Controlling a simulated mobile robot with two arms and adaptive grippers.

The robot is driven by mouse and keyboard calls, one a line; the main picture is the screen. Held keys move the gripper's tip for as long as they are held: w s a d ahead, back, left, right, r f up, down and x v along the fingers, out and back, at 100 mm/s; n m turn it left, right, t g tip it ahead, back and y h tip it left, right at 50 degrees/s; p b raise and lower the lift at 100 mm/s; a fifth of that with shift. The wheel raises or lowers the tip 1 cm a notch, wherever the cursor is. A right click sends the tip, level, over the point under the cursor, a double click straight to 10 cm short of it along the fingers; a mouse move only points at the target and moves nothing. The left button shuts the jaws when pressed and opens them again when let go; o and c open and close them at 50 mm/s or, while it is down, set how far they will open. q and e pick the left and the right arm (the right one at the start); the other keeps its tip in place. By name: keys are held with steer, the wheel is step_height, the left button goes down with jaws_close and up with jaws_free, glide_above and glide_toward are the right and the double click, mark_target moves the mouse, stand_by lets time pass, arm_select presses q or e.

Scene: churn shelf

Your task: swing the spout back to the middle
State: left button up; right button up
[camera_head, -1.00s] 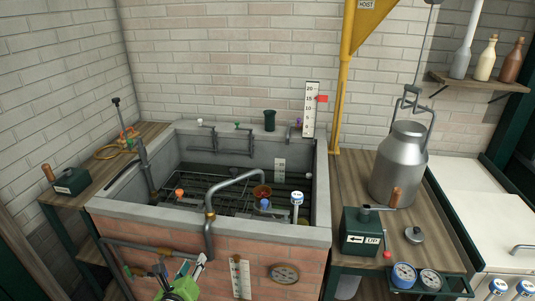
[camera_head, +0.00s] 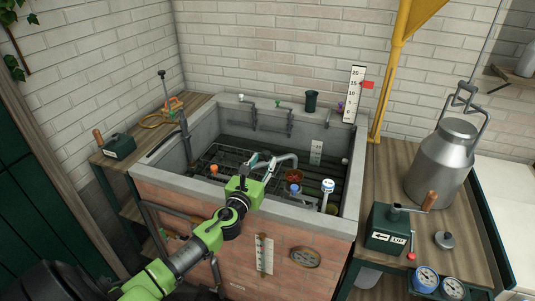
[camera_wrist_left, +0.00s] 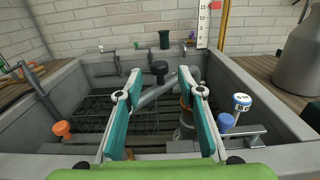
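I cannot tell whether a finger touches the spout. My right gripper is out of view.
The basin's stone rim (camera_head: 320,222) surrounds a dark interior with a rack. An orange float (camera_head: 214,169), a blue float (camera_head: 295,188) and a white-capped gauge (camera_head: 327,187) stand inside. A green crank box (camera_head: 387,227) and a metal churn (camera_head: 441,165) stand on the right bench.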

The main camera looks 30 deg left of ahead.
mark_target(267, 155)
arm_select(q)
steer(key=shift+x, duration=2.25)
jaws_close()
